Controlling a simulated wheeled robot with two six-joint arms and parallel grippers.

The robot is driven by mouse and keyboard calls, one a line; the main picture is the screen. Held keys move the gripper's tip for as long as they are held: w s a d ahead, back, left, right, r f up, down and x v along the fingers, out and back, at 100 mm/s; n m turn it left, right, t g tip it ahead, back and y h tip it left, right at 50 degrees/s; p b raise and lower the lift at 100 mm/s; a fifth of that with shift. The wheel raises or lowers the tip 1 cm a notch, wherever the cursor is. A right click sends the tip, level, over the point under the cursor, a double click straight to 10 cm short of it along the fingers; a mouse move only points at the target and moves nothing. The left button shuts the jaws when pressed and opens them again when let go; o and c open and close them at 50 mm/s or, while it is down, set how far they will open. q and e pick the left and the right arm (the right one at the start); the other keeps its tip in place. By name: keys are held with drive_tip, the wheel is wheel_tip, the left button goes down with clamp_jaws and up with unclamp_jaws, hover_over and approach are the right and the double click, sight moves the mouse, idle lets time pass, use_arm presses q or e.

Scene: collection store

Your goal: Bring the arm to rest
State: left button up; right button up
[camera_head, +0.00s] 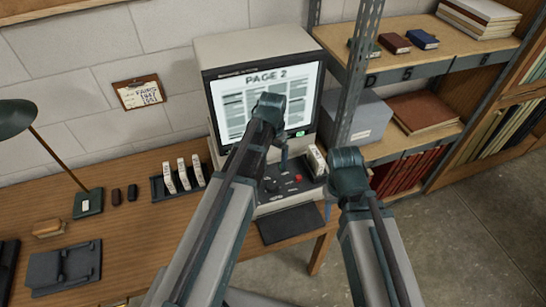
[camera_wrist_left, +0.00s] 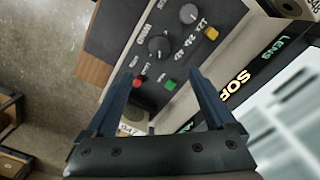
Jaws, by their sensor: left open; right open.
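My left arm reaches up in front of the microfilm reader in the head view. Its left gripper (camera_head: 283,158) hangs over the reader's control panel, mostly hidden by the arm. In the left wrist view the left gripper (camera_wrist_left: 163,74) is open and empty, its two blue fingers apart above the panel (camera_wrist_left: 125,38) with knobs and red, green and yellow buttons. I cannot tell whether it touches the panel. My right arm is bent at the right of the reader. Its right gripper (camera_head: 328,208) is mostly hidden behind the arm, and I see nothing held in it.
The reader (camera_head: 245,52) shows "PAGE 2" on its lit screen. A rack of white boxes (camera_head: 158,188), a lamp (camera_head: 16,120) and small dark items stand on the wooden desk (camera_head: 140,235). A metal shelf post (camera_head: 358,75) rises close to my arms. Open floor (camera_head: 480,220) lies right.

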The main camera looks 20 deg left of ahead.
use_arm(q)
drive_tip(key=s+d+f+b, duration=0.1)
drive_tip(key=s+d, duration=0.4)
drive_tip(key=s, duration=0.2)
drive_tip(key=s+d+f+y+b, duration=0.1)
drive_tip(key=s+d, duration=0.4)
drive_tip(key=s, duration=0.3)
drive_tip(key=shift+d+f, duration=0.15)
drive_tip(key=shift+d, duration=0.15)
idle(1.1)
